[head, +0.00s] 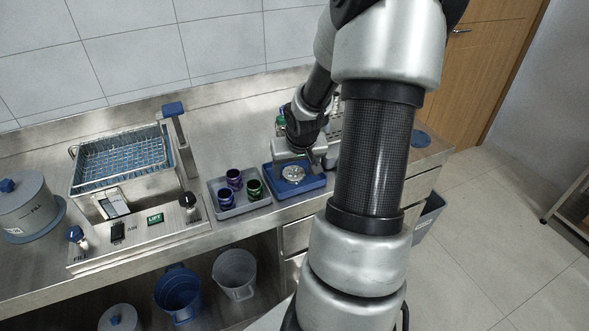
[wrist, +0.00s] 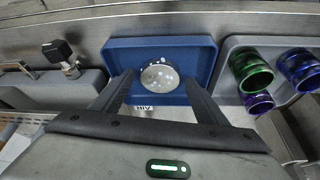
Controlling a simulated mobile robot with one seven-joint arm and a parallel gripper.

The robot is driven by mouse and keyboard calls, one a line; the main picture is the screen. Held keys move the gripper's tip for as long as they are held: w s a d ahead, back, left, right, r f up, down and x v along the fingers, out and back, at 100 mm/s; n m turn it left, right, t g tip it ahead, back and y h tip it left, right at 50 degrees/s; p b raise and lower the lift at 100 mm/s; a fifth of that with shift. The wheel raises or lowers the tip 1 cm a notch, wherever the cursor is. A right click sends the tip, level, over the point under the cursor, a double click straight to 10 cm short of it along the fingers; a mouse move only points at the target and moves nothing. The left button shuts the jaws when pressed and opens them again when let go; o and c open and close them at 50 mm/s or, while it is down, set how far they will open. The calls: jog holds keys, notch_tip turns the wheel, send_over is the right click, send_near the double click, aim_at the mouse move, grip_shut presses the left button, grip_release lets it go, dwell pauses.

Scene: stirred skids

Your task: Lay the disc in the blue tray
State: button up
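The disc (head: 293,173) is round, silvery and pierced with small holes. It lies inside the blue tray (head: 270,190) on the steel counter. The disc (wrist: 160,77) also shows in the wrist view, within the walls of the blue tray (wrist: 118,50). My gripper (wrist: 159,78) is open, its two dark fingers spread to either side of the disc with gaps, and nothing is held. The fingertips reach over the tray. Whether the disc lies fully flat is hard to tell.
A grey tray (head: 241,211) with purple and green cups stands beside the blue tray. A steel bath with a wire basket (head: 122,152) and a grey lidded pot (head: 27,212) stand further left. In the wrist view, a black-knobbed valve (wrist: 60,52) stands left of the blue tray.

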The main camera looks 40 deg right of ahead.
jog(key=p+v, duration=0.5)
jog(key=v, duration=0.7)
jog(key=shift+w+r, duration=0.1)
jog(key=shift+r, duration=0.05)
jog(key=shift+c, duration=0.4)
dwell(0.9)
